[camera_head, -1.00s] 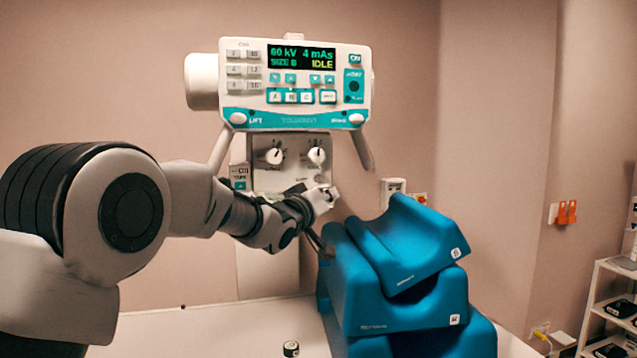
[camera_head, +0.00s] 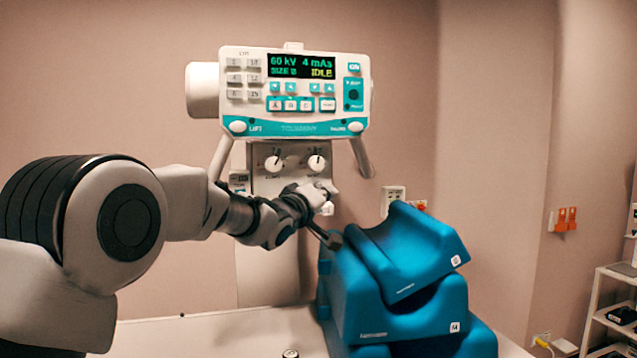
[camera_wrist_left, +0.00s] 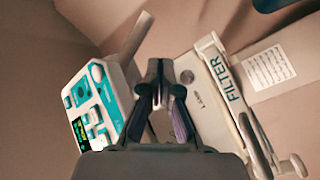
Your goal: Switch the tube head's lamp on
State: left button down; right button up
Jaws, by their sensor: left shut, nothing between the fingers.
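The tube head (camera_head: 293,90) is a white and teal unit whose screen reads 60 kV, 4 mAs, SIZE B and IDLE. Below it is a pale panel (camera_head: 262,186) with two white knobs, the left (camera_head: 275,162) and the right (camera_head: 317,162). My left gripper (camera_head: 328,238) is in front of the panel's lower right, below the knobs. In the left wrist view its fingers (camera_wrist_left: 166,82) are together and empty. Beyond them lies a pale plate (camera_wrist_left: 205,85) with small lettering that seems to read LAMP. Whether the fingertips touch it, I cannot tell. My right gripper is out of view.
Blue stacked cushions (camera_head: 400,290) stand on the white table (camera_head: 220,335), just right of my left gripper. A bar marked FILTER (camera_wrist_left: 228,85) runs beside the plate in the left wrist view. A shelf rack (camera_head: 600,320) is at the far right.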

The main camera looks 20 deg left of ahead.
aim_at(320, 189)
pick_arm(q)
jog(key=w+a+p, duration=0.1)
jog(key=w+p, duration=0.1)
jog(key=w+a+p, duration=0.2)
jog(key=shift+w, duration=0.1)
jog(key=shift+p, duration=0.3)
dwell(1.1)
jog(key=shift+w+r+p, duration=0.15)
jog(key=shift+w+p, duration=0.05)
jog(key=shift+p, duration=0.3)
jog(key=shift+w+a, duration=0.1)
jog(key=shift+a, duration=0.1)
